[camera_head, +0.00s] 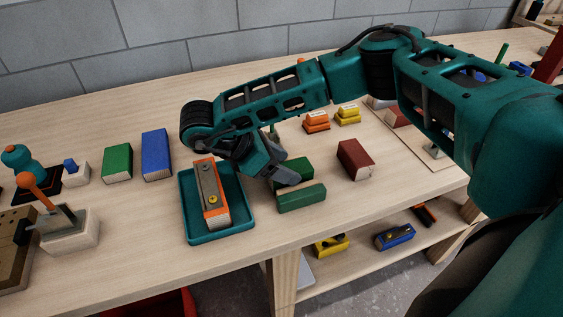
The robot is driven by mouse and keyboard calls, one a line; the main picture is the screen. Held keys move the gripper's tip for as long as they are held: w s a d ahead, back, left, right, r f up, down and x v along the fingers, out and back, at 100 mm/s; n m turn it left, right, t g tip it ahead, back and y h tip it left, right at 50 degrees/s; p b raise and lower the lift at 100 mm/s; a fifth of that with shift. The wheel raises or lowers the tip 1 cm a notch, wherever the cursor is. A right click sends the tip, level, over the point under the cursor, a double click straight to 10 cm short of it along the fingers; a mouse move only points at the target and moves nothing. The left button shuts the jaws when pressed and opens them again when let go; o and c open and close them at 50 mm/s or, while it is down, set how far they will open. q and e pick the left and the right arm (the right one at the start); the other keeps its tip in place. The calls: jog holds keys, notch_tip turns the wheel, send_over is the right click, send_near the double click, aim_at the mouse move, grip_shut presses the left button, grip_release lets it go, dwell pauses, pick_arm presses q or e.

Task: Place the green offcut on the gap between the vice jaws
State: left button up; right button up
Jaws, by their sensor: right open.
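A green block with a pale wood end (117,163), which fits the green offcut, lies on the bench at left, beside a blue block. Two dark green bars, a rear one (296,170) and a front one (302,198), lie side by side right of the teal tray with a narrow gap between them; they may be the vice jaws, but I cannot tell for sure. My right gripper (277,161) is open above and just behind the rear bar, partly covering it. I see nothing held in it. My left gripper is out of view.
A teal tray (236,227) holds an orange-and-grey tool (211,195). The blue block (156,154) and a dark red block (355,158) lie on the bench. Orange and yellow pieces stand behind. A joystick-like item (67,233) is at left. Tools lie on the lower shelf.

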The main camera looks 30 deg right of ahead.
jog(key=p+v, duration=0.1)
jog(key=v, duration=1.1)
jog(key=shift+s+r, duration=0.1)
